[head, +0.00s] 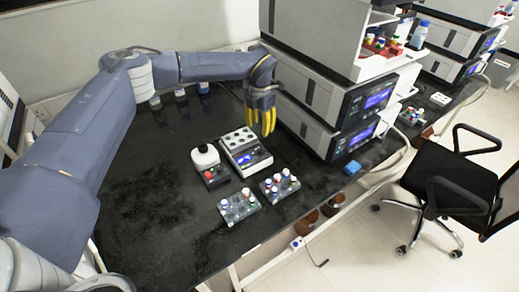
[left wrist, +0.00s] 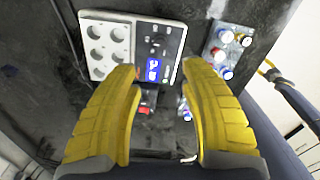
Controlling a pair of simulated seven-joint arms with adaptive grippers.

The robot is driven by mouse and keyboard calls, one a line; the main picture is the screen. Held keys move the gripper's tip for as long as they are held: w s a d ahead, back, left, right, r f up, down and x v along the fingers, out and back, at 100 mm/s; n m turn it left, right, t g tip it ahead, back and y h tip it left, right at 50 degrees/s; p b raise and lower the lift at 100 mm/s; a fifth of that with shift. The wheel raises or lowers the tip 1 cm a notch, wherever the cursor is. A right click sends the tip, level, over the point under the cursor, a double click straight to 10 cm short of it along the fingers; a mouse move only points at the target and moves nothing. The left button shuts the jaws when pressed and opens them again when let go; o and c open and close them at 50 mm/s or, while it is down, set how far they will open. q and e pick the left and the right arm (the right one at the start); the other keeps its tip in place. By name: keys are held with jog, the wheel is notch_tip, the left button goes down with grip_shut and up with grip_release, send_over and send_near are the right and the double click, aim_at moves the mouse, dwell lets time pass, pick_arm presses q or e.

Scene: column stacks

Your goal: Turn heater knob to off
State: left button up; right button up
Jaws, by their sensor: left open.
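The heater (head: 239,140) is a pale block with round wells and a front panel with a lit blue display, standing on the black bench in the head view. In the left wrist view the heater (left wrist: 133,34) is at the top, with wells on the left and the panel on the right. My right gripper (left wrist: 268,70) shows small at the right edge there.
A small white device (head: 204,157) with a red part stands just left of the heater. Vial racks (head: 239,206) and (head: 280,186) stand in front. Stacked instruments (head: 335,105) stand close on the right. The bench (head: 145,195) is clear on the left.

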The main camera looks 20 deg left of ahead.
aim_at(260, 149)
pick_arm(q)
notch_tip(260, 149, down, 12)
jog(key=shift+f, duration=0.1)
dwell(0.5)
grip_shut()
dwell(0.3)
